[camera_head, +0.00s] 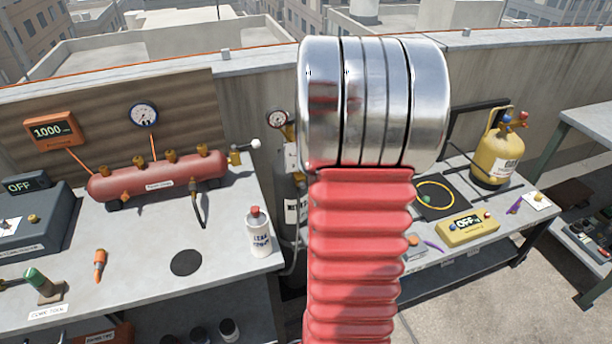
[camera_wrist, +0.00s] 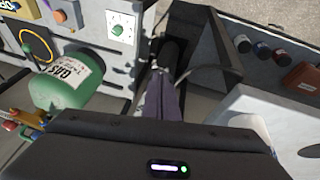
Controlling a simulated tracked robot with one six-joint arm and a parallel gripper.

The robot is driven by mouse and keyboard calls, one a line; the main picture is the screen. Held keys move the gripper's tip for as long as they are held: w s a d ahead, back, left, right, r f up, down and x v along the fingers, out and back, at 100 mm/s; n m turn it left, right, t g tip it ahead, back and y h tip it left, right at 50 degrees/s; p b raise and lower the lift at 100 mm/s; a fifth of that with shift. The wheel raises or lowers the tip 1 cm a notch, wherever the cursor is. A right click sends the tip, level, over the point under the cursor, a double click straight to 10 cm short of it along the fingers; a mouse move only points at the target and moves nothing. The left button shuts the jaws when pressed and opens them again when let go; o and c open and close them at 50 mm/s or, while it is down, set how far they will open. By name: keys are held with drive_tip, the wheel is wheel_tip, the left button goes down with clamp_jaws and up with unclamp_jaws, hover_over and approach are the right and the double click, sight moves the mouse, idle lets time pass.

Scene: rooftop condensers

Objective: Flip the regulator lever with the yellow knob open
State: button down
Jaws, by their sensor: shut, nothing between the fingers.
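I cannot make out the lever with the yellow knob for certain. In the head view, a yellow gas bottle (camera_head: 497,158) stands on the right bench with red and blue fittings on top.
A red manifold (camera_head: 160,176) with brass valves and a white-ended lever (camera_head: 254,144) is on the left bench, near a white bottle (camera_head: 258,232). A yellow meter (camera_head: 468,228) and black mat (camera_head: 458,207) are on the right bench. A wall runs behind.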

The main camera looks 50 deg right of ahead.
drive_tip(key=d+f+n+t+h, duration=0.2)
drive_tip(key=d+f+t+h, duration=0.15)
drive_tip(key=d+f, duration=0.35)
drive_tip(key=w+d+r+n+t+h, duration=0.1)
drive_tip(key=w+r+t, duration=0.1)
drive_tip(key=r, duration=0.4)
drive_tip(key=w+d+r+n+t+h, duration=0.1)
drive_tip(key=w+d+r+n+t, duration=0.1)
drive_tip(key=r+t, duration=0.3)
drive_tip(key=shift+w+r+h, duration=0.35)
drive_tip(key=shift+w+r, duration=0.3)
drive_tip(key=shift+t, duration=0.25)
drive_tip(key=x, duration=1)
drive_tip(key=shift+f, duration=0.1)
